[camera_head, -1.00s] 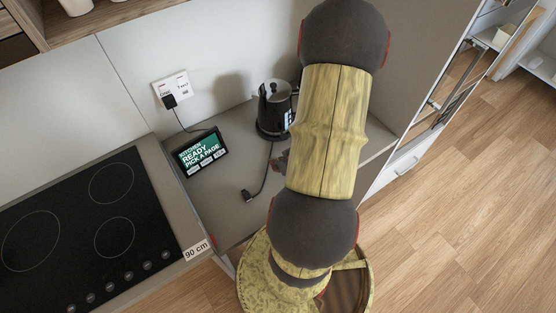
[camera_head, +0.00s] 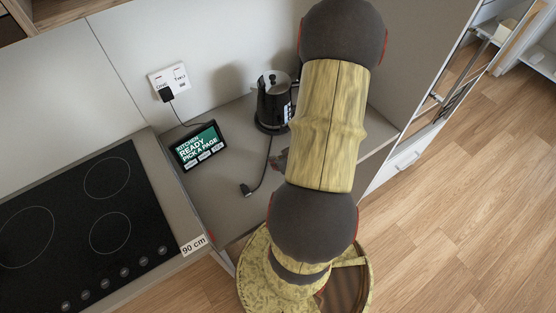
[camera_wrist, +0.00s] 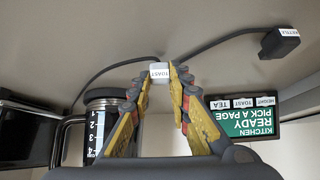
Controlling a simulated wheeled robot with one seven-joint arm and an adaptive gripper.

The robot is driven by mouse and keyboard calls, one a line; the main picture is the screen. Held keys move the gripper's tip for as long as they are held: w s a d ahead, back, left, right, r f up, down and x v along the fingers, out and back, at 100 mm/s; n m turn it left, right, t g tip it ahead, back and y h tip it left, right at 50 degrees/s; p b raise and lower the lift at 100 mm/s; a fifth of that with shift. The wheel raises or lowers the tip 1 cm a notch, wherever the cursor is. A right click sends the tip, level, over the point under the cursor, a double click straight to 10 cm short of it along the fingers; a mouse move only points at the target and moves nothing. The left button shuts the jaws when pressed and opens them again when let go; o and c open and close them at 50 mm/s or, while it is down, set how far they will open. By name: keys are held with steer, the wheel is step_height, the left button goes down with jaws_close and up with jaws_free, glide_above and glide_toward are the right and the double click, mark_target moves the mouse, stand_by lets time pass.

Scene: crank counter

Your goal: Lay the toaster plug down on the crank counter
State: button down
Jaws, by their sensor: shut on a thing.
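The toaster plug (camera_wrist: 160,71), with a white TOAST label, sits between the fingertips of my gripper (camera_wrist: 161,78) in the wrist view. The gripper is shut on it. A dark cord runs from the plug to the left. The grey crank counter (camera_head: 226,205) lies beneath; I cannot tell whether the plug touches it. In the head view only a small part of my gripper (camera_head: 281,160) shows beside my arm, right of the kettle cord, and the toaster plug is hidden.
A black kettle plug (camera_head: 247,190) lies on the counter, also in the wrist view (camera_wrist: 280,42). The kettle (camera_head: 273,103) stands near the back wall. A screen (camera_head: 200,147) leans left of it. A wall socket (camera_head: 170,79) holds a black plug. The hob (camera_head: 85,225) is left. Bare counter lies in front of the screen.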

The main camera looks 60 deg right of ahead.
steer(key=shift+f+b, duration=0.35)
steer(key=shift+f, duration=0.15)
steer(key=c, duration=1.6)
jaws_free()
steer(key=shift+r, duration=0.1)
steer(key=shift+v, duration=5.9)
